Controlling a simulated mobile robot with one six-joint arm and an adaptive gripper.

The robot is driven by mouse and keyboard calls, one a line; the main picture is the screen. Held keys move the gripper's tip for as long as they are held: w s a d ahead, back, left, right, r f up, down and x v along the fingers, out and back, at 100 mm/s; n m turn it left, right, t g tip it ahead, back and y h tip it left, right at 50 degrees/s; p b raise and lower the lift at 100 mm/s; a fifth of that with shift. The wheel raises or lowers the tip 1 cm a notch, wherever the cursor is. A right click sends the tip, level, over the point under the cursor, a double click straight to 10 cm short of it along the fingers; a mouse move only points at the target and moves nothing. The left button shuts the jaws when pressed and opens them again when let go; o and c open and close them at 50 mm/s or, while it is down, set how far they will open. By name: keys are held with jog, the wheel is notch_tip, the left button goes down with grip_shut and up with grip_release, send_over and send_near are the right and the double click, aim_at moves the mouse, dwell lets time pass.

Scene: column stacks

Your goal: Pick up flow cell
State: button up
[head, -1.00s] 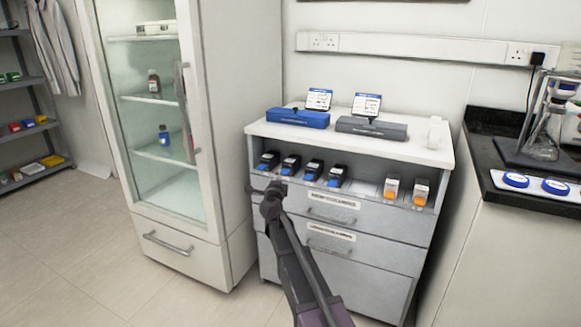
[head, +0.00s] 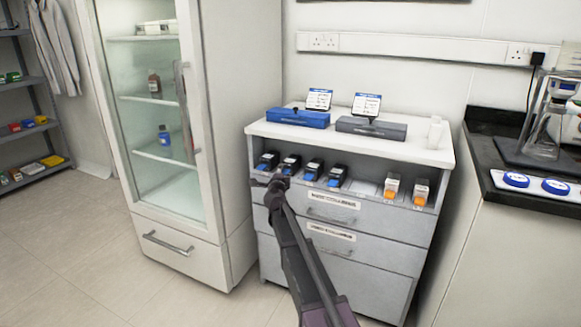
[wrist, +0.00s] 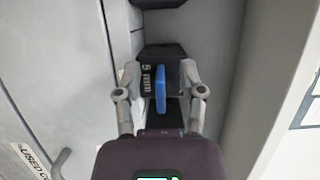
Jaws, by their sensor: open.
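Several black pieces with blue fronts stand in a row in the open shelf slot of the grey cabinet; I cannot tell by a name which is the flow cell. One black-and-blue piece (head: 290,163) is just beyond my gripper (head: 278,181) in the head view. In the wrist view, my gripper (wrist: 160,76) is open, with one finger each side of a blue part (wrist: 161,88). A black block (wrist: 163,57) with white marks is by the fingertips. Whether the fingers touch anything cannot be told.
Two orange-and-white pieces (head: 391,188) stand at the right of the same slot. The grey cabinet (head: 390,235) has drawers with handles below. A blue case (head: 298,119) and a grey case (head: 371,127) lie on top. A glass-door fridge (head: 228,130) stands close on the left.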

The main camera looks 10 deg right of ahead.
dwell(0.4)
grip_shut()
jog(key=shift+r, duration=0.1)
jog(key=shift+s+a+r+p, duration=0.15)
jog(key=shift+s+r+p, duration=0.05)
jog(key=shift+r+p, duration=0.45)
notch_tip(320, 180, up, 6)
jog(key=p, duration=0.5)
jog(key=shift+f+p, duration=0.2)
jog(key=shift+p, duration=0.2)
jog(key=shift+s+a+r, duration=0.1)
jog(key=shift+s+r, duration=0.05)
jog(key=shift+s, duration=0.05)
jog(key=s+a, duration=1.1)
jog(key=s, duration=0.4)
jog(key=shift+s+a+f, duration=0.15)
jog(key=shift+s+f, duration=0.05)
